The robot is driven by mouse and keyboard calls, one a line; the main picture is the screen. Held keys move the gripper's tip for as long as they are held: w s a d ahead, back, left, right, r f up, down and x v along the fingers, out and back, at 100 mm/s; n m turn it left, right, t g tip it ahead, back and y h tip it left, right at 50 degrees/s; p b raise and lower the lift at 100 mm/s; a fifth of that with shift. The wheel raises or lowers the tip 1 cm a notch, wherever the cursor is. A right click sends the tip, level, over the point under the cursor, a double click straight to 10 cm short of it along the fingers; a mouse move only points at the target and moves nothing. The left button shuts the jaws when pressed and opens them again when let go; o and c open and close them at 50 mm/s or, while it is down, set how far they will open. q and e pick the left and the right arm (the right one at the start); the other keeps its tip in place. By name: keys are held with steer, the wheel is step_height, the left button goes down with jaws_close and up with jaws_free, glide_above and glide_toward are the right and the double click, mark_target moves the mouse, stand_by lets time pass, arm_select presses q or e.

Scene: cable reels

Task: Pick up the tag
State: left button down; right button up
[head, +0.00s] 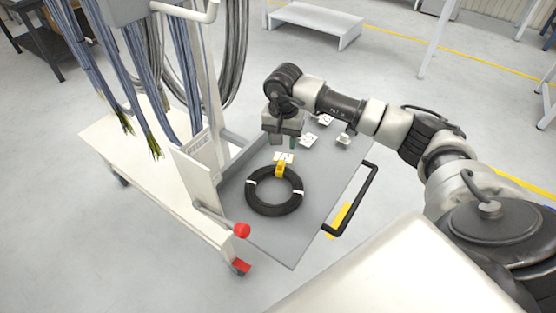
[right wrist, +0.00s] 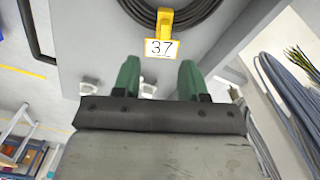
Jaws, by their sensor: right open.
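A white tag with the number 37 (right wrist: 160,48) hangs at a yellow clip (right wrist: 165,22) on a black cable coil (right wrist: 186,22). In the head view the tag (head: 283,158) lies at the coil's far side, by the yellow clip (head: 280,170). My right gripper (head: 284,142) is just beyond the tag, above the grey platform. In the right wrist view its two green fingers (right wrist: 158,80) are apart with nothing between them, and the tag shows past their tips. My left gripper is not in view.
The coil (head: 253,203) lies on the grey platform (head: 319,205) of a cart. Hanging cables (head: 185,70) and a white upright panel (head: 197,166) stand at the left. A black handle (head: 356,201) edges the right side.

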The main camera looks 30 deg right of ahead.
mark_target(281, 160)
step_height(281, 160, down, 2)
steer(key=shift+s, duration=0.15)
steer(key=shift+f, duration=0.35)
steer(key=f, duration=0.1)
steer(key=f+p, duration=0.1)
steer(key=f, duration=0.1)
steer(key=f+p, duration=0.1)
steer(key=shift+w+a+f, duration=0.15)
steer(key=shift+w+a, duration=0.05)
steer(key=shift+w, duration=0.1)
steer(key=shift+f, duration=0.4)
jaws_close()
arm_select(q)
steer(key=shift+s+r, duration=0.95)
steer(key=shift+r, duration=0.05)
